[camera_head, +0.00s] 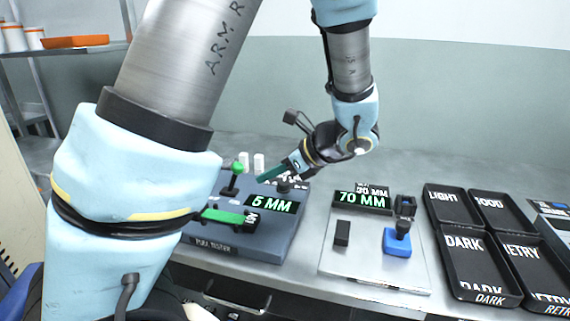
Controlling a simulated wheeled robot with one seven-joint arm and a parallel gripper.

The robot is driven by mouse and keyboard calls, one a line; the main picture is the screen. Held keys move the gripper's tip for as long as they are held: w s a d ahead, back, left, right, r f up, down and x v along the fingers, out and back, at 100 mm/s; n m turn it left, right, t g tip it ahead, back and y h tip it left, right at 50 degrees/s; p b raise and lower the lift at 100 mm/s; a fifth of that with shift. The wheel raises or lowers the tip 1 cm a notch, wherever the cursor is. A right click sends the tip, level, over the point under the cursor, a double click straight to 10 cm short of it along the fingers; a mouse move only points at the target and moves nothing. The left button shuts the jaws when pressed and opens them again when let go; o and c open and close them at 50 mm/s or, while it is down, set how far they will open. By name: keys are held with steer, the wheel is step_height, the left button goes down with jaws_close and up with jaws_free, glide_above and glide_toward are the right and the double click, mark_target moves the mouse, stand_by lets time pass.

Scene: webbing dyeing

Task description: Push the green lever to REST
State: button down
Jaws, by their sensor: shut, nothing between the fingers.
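The green lever (238,168) is a dark stem with a green knob, standing on the left part of the pull tester (215,247). The tester is a blue-grey box with a lit display (271,204) reading "5 MM". A flat green bar (222,216) lies on the tester in front of the lever. My gripper (262,180) is shut and empty, its greenish fingers pointing down-left over the back of the tester, to the right of the lever and apart from it in the picture. The lever's markings are partly hidden by my fingers, and the word REST cannot be read.
Right of the tester, a pale board holds a "70 MM" display (362,199), a black block (342,233) and a blue-based device (397,242). Black labelled trays (463,291) stand further right. My large forearm covers the left. The counter behind the board is clear.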

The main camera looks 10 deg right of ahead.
mark_target(236, 165)
steer(key=shift+w+a+r+p, duration=0.2)
steer(key=shift+w+a+r, duration=0.05)
steer(key=shift+w+a, duration=0.4)
steer(key=shift+w+a+r+p, duration=0.2)
steer(key=shift+w+a, duration=0.35)
steer(key=shift+a, duration=0.2)
steer(key=shift+r, duration=0.15)
steer(key=shift+w+a+r+g+h+p, duration=0.1)
steer(key=shift+a+r+g+h+p, duration=0.15)
steer(key=shift+p, duration=0.25)
steer(key=shift+w+a+r+g+h+p, duration=0.3)
steer(key=shift+a+r+h+p, duration=0.3)
steer(key=shift+p, duration=0.65)
steer(key=a+h+p, duration=0.1)
steer(key=w+r+g+h+p, duration=0.1)
steer(key=p, duration=0.1)
steer(key=shift+a+n, duration=0.3)
steer(key=shift+a, duration=0.1)
steer(key=shift+w+a+h+p, duration=0.15)
steer(key=shift+a+h+p, duration=0.1)
steer(key=shift+p, duration=0.05)
steer(key=shift+w+a, duration=0.45)
steer(key=shift+a, duration=0.4)
steer(key=shift+w+a, duration=0.45)
steer(key=shift+a, duration=0.35)
